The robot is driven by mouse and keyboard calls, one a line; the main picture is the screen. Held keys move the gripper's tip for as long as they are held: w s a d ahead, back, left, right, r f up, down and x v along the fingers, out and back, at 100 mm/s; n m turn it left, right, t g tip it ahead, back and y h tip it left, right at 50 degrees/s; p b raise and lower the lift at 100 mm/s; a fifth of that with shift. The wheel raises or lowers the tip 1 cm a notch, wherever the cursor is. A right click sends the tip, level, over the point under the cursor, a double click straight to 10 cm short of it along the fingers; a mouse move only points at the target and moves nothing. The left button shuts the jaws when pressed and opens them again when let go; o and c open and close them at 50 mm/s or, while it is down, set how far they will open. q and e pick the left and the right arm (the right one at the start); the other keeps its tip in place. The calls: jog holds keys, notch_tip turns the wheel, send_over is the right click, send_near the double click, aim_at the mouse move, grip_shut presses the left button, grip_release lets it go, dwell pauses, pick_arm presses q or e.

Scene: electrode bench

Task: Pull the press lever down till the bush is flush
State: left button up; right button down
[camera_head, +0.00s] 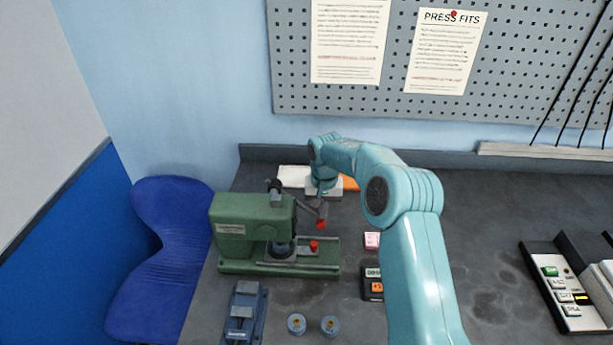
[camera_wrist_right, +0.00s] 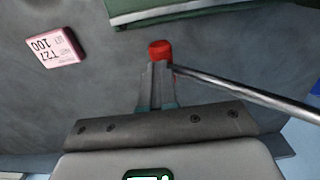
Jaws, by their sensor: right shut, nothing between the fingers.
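The green press (camera_head: 238,232) stands on the bench at the left. Its lever slopes down to the right from the pivot, ending in a red knob (camera_head: 321,223). In the right wrist view the lever's steel rod (camera_wrist_right: 245,92) runs to the red knob (camera_wrist_right: 160,49). My right gripper (camera_wrist_right: 158,66) is shut and empty, its fingertips right at the knob; whether they touch it I cannot tell. In the head view this gripper (camera_head: 322,202) is just above the knob. A blue-grey part (camera_head: 281,249) sits under the ram; the bush's seating is too small to judge. My left gripper is out of view.
A second red knob (camera_head: 314,246) is on the press base. Two round blue parts (camera_head: 297,324) and a blue vice-like block (camera_head: 244,313) lie in front. A pink label block (camera_head: 372,241) and a dark box (camera_head: 373,284) lie right of the press.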

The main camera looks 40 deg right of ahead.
jog(key=shift+s+a+f, duration=0.1)
jog(key=shift+s+f, duration=0.05)
jog(key=shift+f, duration=0.1)
jog(key=r, duration=0.1)
jog(key=s+d+r+p, duration=0.1)
jog(key=r, duration=0.1)
jog(key=d+r+p, duration=0.1)
jog(key=shift+s+d+r, duration=0.15)
jog(key=shift+s+r, duration=0.05)
jog(key=shift+s, duration=0.05)
jog(key=r+p, duration=0.1)
jog(key=r, duration=0.2)
jog(key=s+d+r+p, duration=0.1)
jog(key=r, duration=0.1)
jog(key=shift+d+p, duration=0.1)
jog(key=shift+p, duration=0.25)
dwell(0.3)
